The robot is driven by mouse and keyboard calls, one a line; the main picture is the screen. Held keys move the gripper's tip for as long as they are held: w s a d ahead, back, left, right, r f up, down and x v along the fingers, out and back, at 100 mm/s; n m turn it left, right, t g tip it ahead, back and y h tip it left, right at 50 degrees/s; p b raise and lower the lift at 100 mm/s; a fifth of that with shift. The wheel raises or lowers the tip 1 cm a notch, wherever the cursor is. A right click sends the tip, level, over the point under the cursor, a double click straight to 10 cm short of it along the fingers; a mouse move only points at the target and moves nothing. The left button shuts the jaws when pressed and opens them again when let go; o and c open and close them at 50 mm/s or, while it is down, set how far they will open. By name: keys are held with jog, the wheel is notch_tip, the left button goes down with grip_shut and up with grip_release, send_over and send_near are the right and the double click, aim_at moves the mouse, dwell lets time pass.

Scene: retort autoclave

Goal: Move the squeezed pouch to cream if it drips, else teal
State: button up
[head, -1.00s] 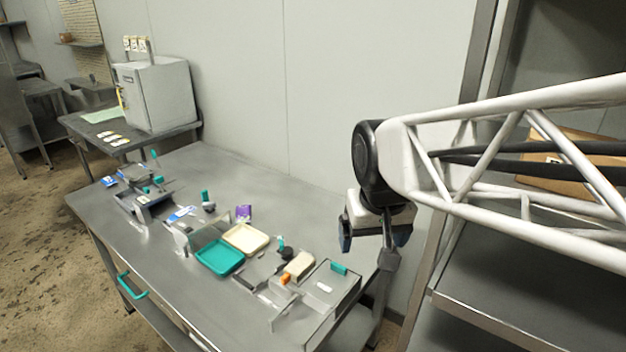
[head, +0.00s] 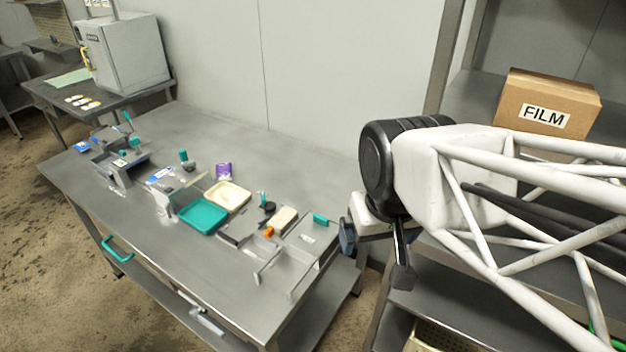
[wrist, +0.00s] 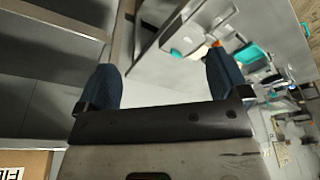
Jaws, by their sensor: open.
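The teal tray (head: 190,226) and the cream tray (head: 240,190) sit side by side mid-table; the teal one also shows in the wrist view (wrist: 252,55). A purple pouch (head: 223,171) is just behind the cream tray. A blue-and-white pouch (head: 160,175) lies by a clear-panelled metal fixture to the left. I cannot tell which pouch is squeezed or whether any drips. My gripper (wrist: 165,84) is open and empty, right of the table's right end, far from the pouches. Its dark blue fingers stand wide apart in the wrist view.
A metal stand with a cream block (head: 284,217) and orange and teal parts fills the table's right end. A grey press-like device (head: 120,165) stands at the left end. A FILM box (head: 545,100) is on the right-hand shelf. The table's back strip is clear.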

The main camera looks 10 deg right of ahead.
jog(key=w+a+r, duration=0.2)
jog(key=w, duration=0.7)
jog(key=w+a+r, duration=0.2)
jog(key=w, duration=0.7)
jog(key=g, duration=0.3)
send_over(223, 169)
jog(key=f, duration=2.6)
jog(key=shift+s+d+f, duration=0.25)
jog(key=shift+f, duration=0.05)
jog(key=shift+w+a+f, duration=0.15)
jog(key=shift+a+f, duration=0.05)
jog(key=shift+f, duration=0.05)
jog(key=shift+f, duration=0.1)
